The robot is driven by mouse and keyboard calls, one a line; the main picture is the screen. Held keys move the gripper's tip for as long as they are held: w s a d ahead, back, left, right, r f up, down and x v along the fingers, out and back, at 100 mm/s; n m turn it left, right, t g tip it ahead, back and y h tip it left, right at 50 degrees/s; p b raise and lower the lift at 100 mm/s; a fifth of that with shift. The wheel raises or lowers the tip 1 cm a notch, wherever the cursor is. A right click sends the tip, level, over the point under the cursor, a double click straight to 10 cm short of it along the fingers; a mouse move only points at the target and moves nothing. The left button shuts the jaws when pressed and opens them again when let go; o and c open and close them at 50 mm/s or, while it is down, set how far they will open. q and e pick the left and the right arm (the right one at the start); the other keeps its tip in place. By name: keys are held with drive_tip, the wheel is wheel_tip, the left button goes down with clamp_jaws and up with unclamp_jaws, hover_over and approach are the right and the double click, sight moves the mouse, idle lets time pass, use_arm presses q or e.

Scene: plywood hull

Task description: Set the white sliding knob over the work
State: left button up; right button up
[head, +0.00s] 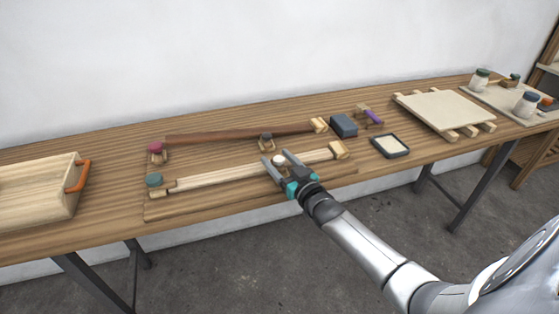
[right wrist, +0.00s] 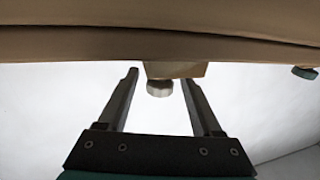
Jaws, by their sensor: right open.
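The white sliding knob (head: 279,159) is at the light wooden rail (head: 220,175) on the bench, right of the rail's middle. My right gripper (head: 273,159) is open, with its fingers on either side of the knob. In the right wrist view the white knob (right wrist: 159,89) shows between the open fingers of the right gripper (right wrist: 159,76), with a gap on each side. A pale wooden block (right wrist: 177,69) is right behind it. The fingers partly hide the rail in the head view. I cannot tell which piece is the work. My left gripper is not in view.
A teal knob (head: 154,180) stands at the rail's left end. Behind runs a dark rail (head: 235,134) with a dark knob (head: 266,137) and a magenta knob (head: 155,148). A blue-grey block (head: 343,126) and black-rimmed tray (head: 390,146) lie right. A wooden crate (head: 75,190) stands left.

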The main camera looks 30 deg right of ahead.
drive_tip(key=shift+s, duration=0.1)
drive_tip(key=s+p, duration=0.3)
drive_tip(key=s, duration=1.2)
drive_tip(key=shift+a, duration=0.1)
drive_tip(key=s+a+f+g, duration=0.2)
drive_tip(key=s+f+g, duration=0.25)
drive_tip(key=f, duration=0.75)
drive_tip(key=s+a+f+g, duration=0.25)
drive_tip(key=s+f, duration=0.35)
drive_tip(key=f, duration=0.6)
drive_tip(key=s+a+f+n+g, duration=0.1)
drive_tip(key=s+a+f+g, duration=0.2)
drive_tip(key=s+f, duration=0.2)
drive_tip(key=s+a+f+n+g, duration=0.1)
drive_tip(key=s+f, duration=0.4)
drive_tip(key=s, duration=0.6)
drive_tip(key=s+a+f+g, duration=0.4)
drive_tip(key=s+f+g, duration=0.1)
drive_tip(key=s, duration=0.3)
drive_tip(key=shift+a+n+g, duration=0.3)
drive_tip(key=shift+n+g, duration=0.1)
drive_tip(key=shift+g, duration=0.1)
drive_tip(key=shift+s+f, duration=0.1)
